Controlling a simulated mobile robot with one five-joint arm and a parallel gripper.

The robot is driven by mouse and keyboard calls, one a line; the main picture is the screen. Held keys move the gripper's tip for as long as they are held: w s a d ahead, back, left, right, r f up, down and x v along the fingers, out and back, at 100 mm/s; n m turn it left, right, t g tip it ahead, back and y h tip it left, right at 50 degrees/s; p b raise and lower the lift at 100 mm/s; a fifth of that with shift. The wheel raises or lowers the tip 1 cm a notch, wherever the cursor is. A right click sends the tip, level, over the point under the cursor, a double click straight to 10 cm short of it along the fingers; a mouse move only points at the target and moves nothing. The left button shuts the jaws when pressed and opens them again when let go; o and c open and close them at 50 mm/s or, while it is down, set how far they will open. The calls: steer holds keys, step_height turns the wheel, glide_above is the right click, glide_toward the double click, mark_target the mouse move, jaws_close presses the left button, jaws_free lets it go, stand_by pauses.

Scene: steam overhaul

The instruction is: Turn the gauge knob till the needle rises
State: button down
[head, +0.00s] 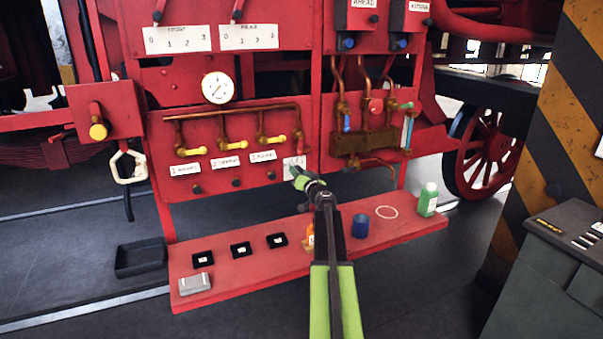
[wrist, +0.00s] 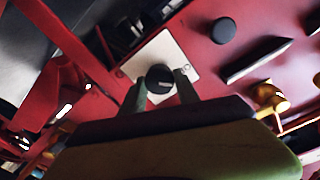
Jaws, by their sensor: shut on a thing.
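The round white gauge (head: 217,88) is on the upper part of the red panel in the head view. Its needle is a thin dark line, too small to read exactly. The black knob (wrist: 159,78) sits on a white plate (wrist: 178,50) in the wrist view. My gripper (wrist: 161,92) has one finger on each side of the knob and is shut on it. In the head view my gripper (head: 294,174) reaches the white plate at the panel's lower right, and the knob is hidden behind it.
Yellow-handled valves (head: 228,147) on a copper pipe are left of my gripper. Below is a red shelf (head: 330,247) with black trays (head: 241,249), a blue cup (head: 360,226) and a green bottle (head: 427,200). A striped pillar (head: 545,120) stands at right.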

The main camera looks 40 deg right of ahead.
steer(key=shift+s+d+f+m+y, duration=0.1)
steer(key=shift+m+y, duration=0.1)
steer(key=shift+m, duration=4.85)
steer(key=shift+s+d+f+m+y, duration=0.1)
steer(key=shift+m+y, duration=0.1)
steer(key=shift+m, duration=4.85)
steer(key=c, duration=0.9)
jaws_free()
steer(key=shift+w, duration=0.1)
steer(key=f+v, duration=0.1)
steer(key=v, duration=1.6)
steer(key=shift+s+r+p, duration=0.25)
steer(key=shift+r+p, duration=0.1)
steer(key=shift+p, duration=0.05)
